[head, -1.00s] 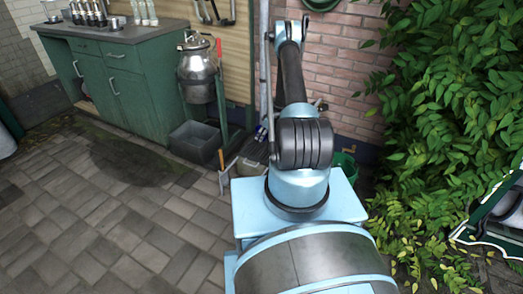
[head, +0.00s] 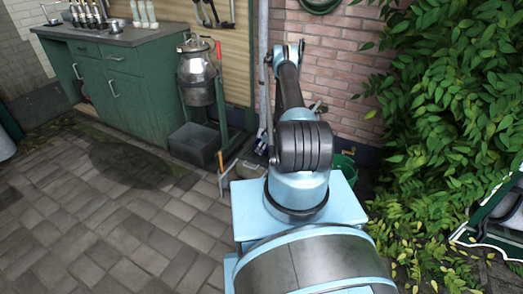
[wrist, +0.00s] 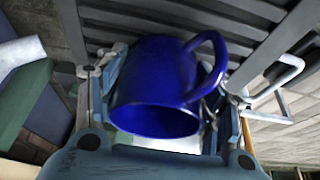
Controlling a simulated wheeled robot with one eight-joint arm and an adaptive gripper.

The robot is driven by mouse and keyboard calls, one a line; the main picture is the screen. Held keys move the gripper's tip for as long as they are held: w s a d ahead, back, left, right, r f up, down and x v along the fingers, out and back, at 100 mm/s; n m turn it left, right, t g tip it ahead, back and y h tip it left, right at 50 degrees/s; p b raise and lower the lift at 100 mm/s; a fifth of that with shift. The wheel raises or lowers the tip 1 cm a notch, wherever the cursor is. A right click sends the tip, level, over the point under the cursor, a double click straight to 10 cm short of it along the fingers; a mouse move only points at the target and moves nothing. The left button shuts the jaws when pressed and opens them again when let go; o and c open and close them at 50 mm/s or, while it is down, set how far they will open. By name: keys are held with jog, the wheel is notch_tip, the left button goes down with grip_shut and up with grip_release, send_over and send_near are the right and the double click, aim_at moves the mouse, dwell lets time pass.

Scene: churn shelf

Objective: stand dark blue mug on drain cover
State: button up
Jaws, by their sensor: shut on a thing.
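The dark blue mug (wrist: 160,85) is in my gripper (wrist: 162,98) in the wrist view. It is tilted, with its open mouth turned toward the camera and its handle at the upper right. The two fingers stand on either side of it, shut on it. Behind the mug is a grey slatted surface (wrist: 250,18), which may be the drain cover; I cannot tell for sure, nor whether the mug touches it. In the head view my arm hides the gripper and the mug.
A metal churn (head: 196,75) hangs in a green stand above a grey trough (head: 195,143). A green cabinet (head: 125,90) stands at the back left. A green bucket (head: 343,160) is by the brick wall, with leafy bushes (head: 450,120) at right. The paving at left is clear.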

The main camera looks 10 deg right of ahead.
jog(key=o, duration=1.1)
jog(key=shift+r, duration=0.1)
